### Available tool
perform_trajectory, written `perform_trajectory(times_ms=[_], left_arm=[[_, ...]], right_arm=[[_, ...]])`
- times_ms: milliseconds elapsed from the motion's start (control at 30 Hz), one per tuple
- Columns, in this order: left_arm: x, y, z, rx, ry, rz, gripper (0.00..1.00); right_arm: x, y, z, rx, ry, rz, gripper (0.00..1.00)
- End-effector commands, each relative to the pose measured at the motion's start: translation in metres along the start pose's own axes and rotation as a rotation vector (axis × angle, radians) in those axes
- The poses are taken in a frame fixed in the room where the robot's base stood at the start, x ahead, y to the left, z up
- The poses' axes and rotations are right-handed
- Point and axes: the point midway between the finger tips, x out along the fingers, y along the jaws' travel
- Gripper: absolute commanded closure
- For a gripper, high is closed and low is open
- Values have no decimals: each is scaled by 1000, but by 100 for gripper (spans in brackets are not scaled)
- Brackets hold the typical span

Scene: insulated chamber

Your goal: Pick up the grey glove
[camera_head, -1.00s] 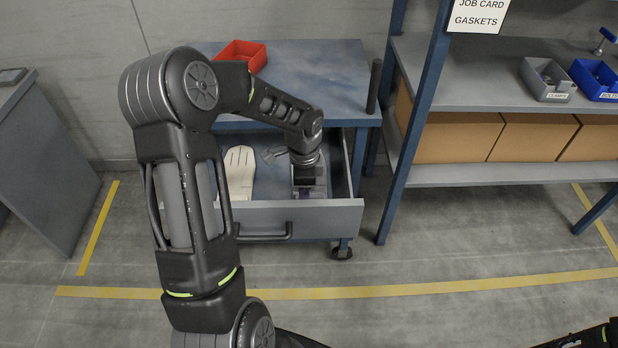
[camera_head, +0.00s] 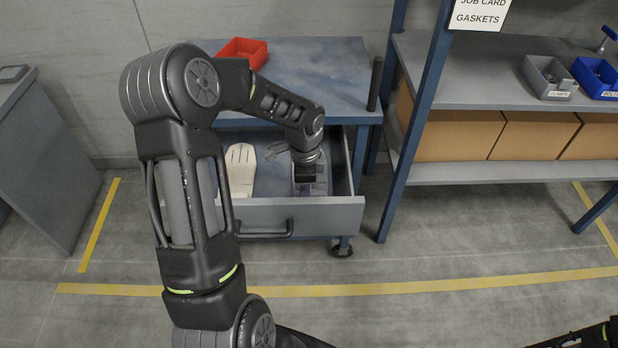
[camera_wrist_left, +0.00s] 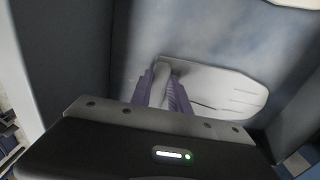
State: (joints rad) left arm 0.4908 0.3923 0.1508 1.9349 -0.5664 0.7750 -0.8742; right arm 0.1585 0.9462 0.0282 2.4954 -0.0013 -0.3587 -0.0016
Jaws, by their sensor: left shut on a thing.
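The grey glove (camera_wrist_left: 225,88) lies flat in the open drawer, its finger end pointing right in the left wrist view. In the head view it shows only partly, around my wrist (camera_head: 323,178). My left gripper (camera_wrist_left: 166,92) reaches down into the right part of the drawer. Its purple fingers are shut on the glove's thumb side, with a narrow grey fold between them. The glove's near part is hidden behind the gripper body. I cannot tell whether it is clear of the drawer floor.
A cream glove (camera_head: 241,172) lies to the left in the same drawer (camera_head: 300,217). The drawer front and side walls stand close around my gripper. The blue workbench top (camera_head: 320,72) overhangs behind, with a red bin (camera_head: 243,52) on it. A shelf rack (camera_head: 520,174) stands to the right.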

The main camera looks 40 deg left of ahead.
Motion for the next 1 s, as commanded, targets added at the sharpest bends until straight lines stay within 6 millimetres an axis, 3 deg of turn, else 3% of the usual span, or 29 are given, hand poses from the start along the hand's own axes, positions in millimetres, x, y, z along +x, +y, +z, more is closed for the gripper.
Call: perform_trajectory(times_ms=[267,700,1000], left_arm=[[-13,-1,0,0,1,-3,100],[-91,-1,0,0,1,-4,100],[-100,0,0,0,0,0,100]], right_arm=[[-1,0,0,0,0,0,64],[-6,-2,0,0,0,0,64],[-6,-2,0,0,0,0,64]])
